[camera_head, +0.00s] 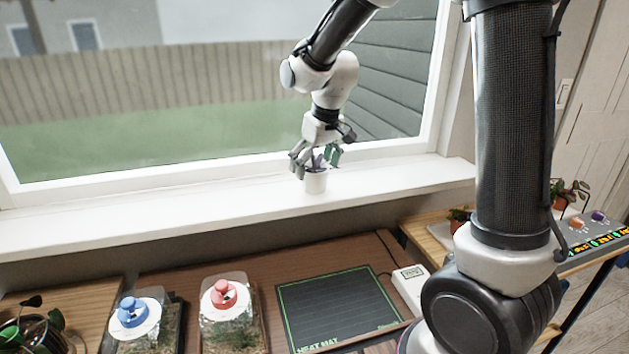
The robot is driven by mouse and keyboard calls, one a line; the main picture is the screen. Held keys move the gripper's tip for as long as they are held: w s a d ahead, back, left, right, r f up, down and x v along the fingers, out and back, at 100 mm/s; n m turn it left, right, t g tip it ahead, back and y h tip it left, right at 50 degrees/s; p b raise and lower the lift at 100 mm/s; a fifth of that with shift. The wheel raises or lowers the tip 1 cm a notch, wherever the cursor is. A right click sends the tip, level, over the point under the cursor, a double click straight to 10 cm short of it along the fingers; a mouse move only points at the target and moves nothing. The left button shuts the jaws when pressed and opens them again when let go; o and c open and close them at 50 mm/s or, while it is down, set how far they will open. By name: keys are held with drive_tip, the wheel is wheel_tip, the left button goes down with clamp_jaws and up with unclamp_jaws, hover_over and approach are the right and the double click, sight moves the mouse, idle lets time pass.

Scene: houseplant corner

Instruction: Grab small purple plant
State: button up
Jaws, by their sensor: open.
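The small plant (315,183) stands on the white windowsill (226,220) in a small white pot. Its dark, purplish leaves show just above the rim, partly hidden by my gripper. My gripper (317,165) points down over the plant, with its fingers spread on the left and right of the leaves and upper pot. The fingers are open. I cannot tell whether they touch the pot.
Below the sill, a brown table holds a black heat mat (338,306), a white controller box (410,287), and two clear-lidded trays with a blue knob (132,312) and a red knob (223,293). A leafy plant (30,328) stands at lower left. The window is behind the sill.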

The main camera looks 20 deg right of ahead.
drive_tip(key=x, duration=0.4)
drive_tip(key=shift+s+d+f, duration=0.1)
drive_tip(key=shift+s+d, duration=0.1)
drive_tip(key=shift+d, duration=0.05)
drive_tip(key=c, duration=1.3)
